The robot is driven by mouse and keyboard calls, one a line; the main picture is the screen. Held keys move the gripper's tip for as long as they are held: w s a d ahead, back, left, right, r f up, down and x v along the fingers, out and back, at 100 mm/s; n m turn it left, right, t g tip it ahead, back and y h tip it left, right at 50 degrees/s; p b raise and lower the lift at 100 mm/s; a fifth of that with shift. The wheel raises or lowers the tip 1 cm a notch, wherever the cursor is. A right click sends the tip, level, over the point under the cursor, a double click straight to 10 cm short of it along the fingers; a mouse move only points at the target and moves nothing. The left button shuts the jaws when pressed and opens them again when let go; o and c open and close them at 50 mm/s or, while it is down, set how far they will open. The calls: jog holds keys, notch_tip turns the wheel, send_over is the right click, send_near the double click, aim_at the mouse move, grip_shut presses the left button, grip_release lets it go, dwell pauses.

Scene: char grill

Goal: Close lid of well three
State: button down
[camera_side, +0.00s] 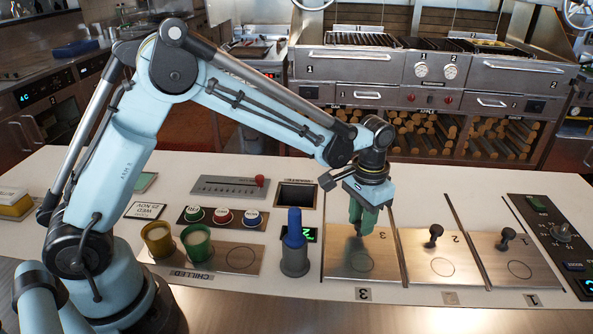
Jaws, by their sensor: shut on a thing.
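The lid of well three (341,262) is a flat metal plate with a round outline on it, at the left of a row of three lids on the white counter. The label 3 is on the counter edge just in front of it. My gripper (363,225) has green fingers pointing down at the back part of this lid. It is shut on the lid's knob, which the fingers hide. The plate lies about level with its neighbours; any gap beneath it cannot be made out.
Lid two (436,269) and lid one (520,267), each with a black knob, lie to the right, with dark rails between. Yellow and green cups stand further left. A control panel (558,240) is far right.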

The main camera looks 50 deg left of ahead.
jog(key=shift+s+d, duration=0.15)
jog(key=shift+d, duration=0.2)
jog(key=c, duration=0.8)
grip_release()
jog(key=shift+c, duration=0.2)
jog(key=shift+a, duration=0.15)
jog(key=shift+r, duration=0.5)
notch_tip(320, 180, up, 11)
jog(key=shift+r, duration=0.1)
jog(key=s+a+n+t, duration=0.1)
jog(key=s+a+t, duration=0.2)
jog(key=s+a, duration=0.2)
jog(key=s+a+f+t, duration=0.1)
jog(key=s+a+t, duration=0.3)
jog(key=s, duration=0.6)
jog(key=shift+s+a+n, duration=0.35)
jog(key=shift+a+n, duration=0.05)
jog(key=shift+a, duration=0.35)
